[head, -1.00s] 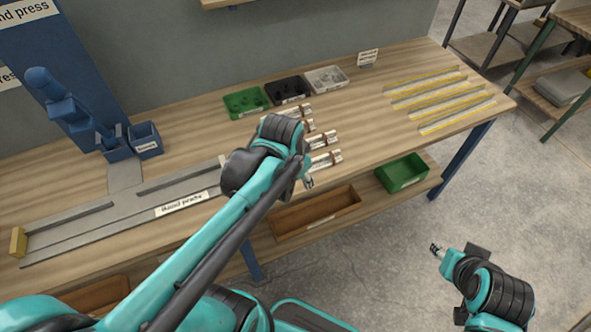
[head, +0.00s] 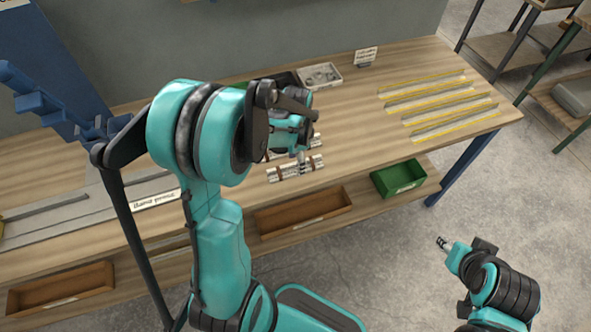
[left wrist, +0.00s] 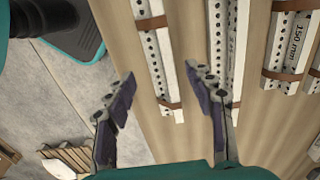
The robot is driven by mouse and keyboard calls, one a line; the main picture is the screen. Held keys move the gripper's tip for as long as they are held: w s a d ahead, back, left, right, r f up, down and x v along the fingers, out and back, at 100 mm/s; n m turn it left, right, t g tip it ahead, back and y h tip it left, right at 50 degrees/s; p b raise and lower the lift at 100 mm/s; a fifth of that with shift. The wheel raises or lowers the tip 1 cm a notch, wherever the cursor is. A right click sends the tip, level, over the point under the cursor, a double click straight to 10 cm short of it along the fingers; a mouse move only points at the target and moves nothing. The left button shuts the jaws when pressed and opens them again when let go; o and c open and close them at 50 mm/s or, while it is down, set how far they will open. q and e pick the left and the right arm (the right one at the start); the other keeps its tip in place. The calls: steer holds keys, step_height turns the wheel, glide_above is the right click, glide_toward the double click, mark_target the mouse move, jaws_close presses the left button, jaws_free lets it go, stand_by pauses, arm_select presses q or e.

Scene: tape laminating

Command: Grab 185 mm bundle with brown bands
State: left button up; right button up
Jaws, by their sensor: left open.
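A pale bundle (head: 285,172) with brown bands lies near the table's front edge in the head view, partly under my left gripper (head: 303,163). In the left wrist view my left gripper (left wrist: 162,108) is open and empty. A banded bundle (left wrist: 157,60) shows beyond the gap between its fingers, and a second bundle (left wrist: 229,50) runs behind the right finger. A bundle (left wrist: 290,52) farther right bears the print "150 mm". No 185 mm label is readable. My right gripper (head: 442,243) is off the table at the lower right; its jaw opening is too small to tell.
Yellow-edged strips (head: 440,105) lie at the table's right. A grey tray (head: 320,76) stands at the back. A green bin (head: 398,178) and a brown bin (head: 303,211) sit on the lower shelf. Bare tabletop lies right of the bundles.

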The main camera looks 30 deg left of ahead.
arm_select(q)
step_height(320, 180, down, 3)
steer(key=shift+a+b, duration=0.15)
steer(key=shift+b, duration=0.2)
steer(key=shift+r, duration=0.1)
jaws_close()
